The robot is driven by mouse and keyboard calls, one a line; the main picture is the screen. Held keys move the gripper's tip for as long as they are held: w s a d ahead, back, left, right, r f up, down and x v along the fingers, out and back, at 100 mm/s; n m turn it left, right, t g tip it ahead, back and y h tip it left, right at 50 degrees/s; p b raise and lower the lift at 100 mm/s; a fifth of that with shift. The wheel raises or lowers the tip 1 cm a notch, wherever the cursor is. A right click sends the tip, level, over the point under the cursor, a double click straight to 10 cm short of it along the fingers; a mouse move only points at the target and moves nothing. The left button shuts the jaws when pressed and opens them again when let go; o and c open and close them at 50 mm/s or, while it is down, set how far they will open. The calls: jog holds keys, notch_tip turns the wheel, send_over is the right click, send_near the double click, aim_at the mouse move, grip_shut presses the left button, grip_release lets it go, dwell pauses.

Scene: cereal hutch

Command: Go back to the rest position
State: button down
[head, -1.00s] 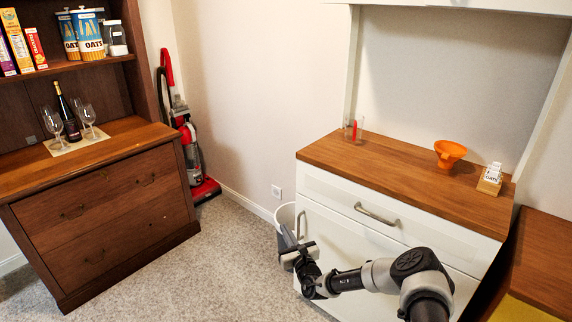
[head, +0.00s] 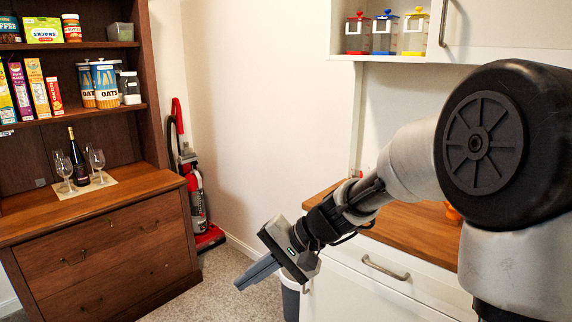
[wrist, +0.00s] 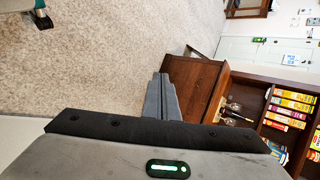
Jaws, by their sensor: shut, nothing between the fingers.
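My gripper (head: 258,273) is raised in front of the white cabinet (head: 352,282), pointing down and to the left in the head view. Its fingers are shut together with nothing between them, which also shows in the wrist view (wrist: 160,92). My arm crosses the right half of the head view and hides much of the cabinet's wooden top (head: 420,232). A sliver of the orange funnel (head: 452,212) shows beside my arm.
A brown hutch (head: 95,215) with wine glasses, a bottle and cereal boxes stands at the left. A red vacuum cleaner (head: 193,190) stands in the corner. A bin (head: 290,298) is partly hidden below my gripper. Canisters (head: 384,33) sit on the upper shelf. Carpet (head: 215,285) between the furniture is clear.

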jog(key=s+d+r+n+t+h, duration=0.25)
jog(key=s+d+r+h, duration=0.2)
jog(key=s+d, duration=0.55)
jog(key=s+d+r+n+t+h, duration=0.1)
jog(key=s+d+r+t+h, duration=0.3)
jog(key=s+d, duration=0.65)
notch_tip(320, 180, up, 19)
jog(key=w+d+g+p, duration=0.1)
jog(key=w+p, duration=0.1)
jog(key=p, duration=1.7)
jog(key=shift+d+g+h, duration=0.15)
jog(key=shift+g+h, duration=0.2)
jog(key=shift+f, duration=0.1)
